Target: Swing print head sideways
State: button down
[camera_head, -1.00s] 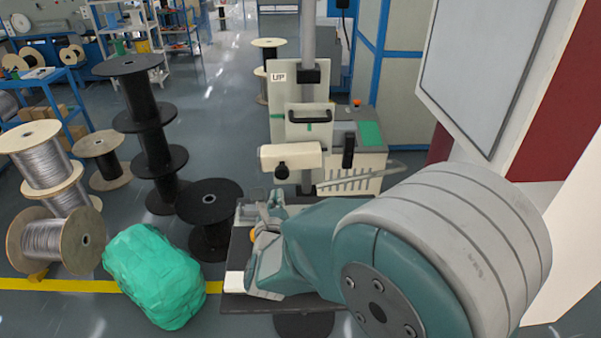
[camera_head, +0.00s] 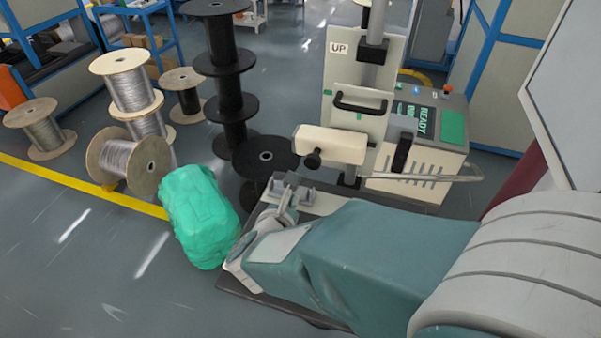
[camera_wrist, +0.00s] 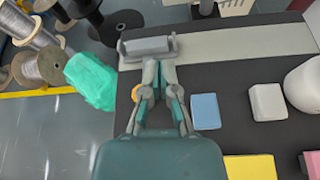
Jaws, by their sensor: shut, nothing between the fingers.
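The print head appears to be the cream block with a black knob (camera_head: 330,145), on the front of the upright machine marked UP (camera_head: 365,75). The black bar handle (camera_head: 360,104) is above it. A metal rod (camera_head: 425,177) sticks out to the right below the head. My gripper (camera_head: 290,203) is low over the dark table, below and left of the head, apart from it. In the wrist view my gripper (camera_wrist: 159,66) has its fingers together and empty, close to a grey block (camera_wrist: 148,48); contact is unclear. The print head is not clearly visible there.
The dark table (camera_wrist: 225,75) carries a blue block (camera_wrist: 206,111), a white block (camera_wrist: 267,102) and a yellow block (camera_wrist: 250,167). A green wrapped bundle (camera_head: 200,217) and black spools (camera_head: 232,108) stand left of it. A lit READY panel (camera_head: 420,120) is behind the head.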

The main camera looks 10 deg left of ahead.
aim_at(327, 151)
jog(key=w+d+f, duration=0.2)
jog(key=w+d, duration=0.1)
jog(key=w, duration=0.2)
jog(key=r, duration=0.2)
jog(key=a+r, duration=0.1)
jog(key=r, duration=0.2)
jog(key=shift+w+r, duration=0.15)
jog(key=shift+w, duration=0.05)
dwell(0.3)
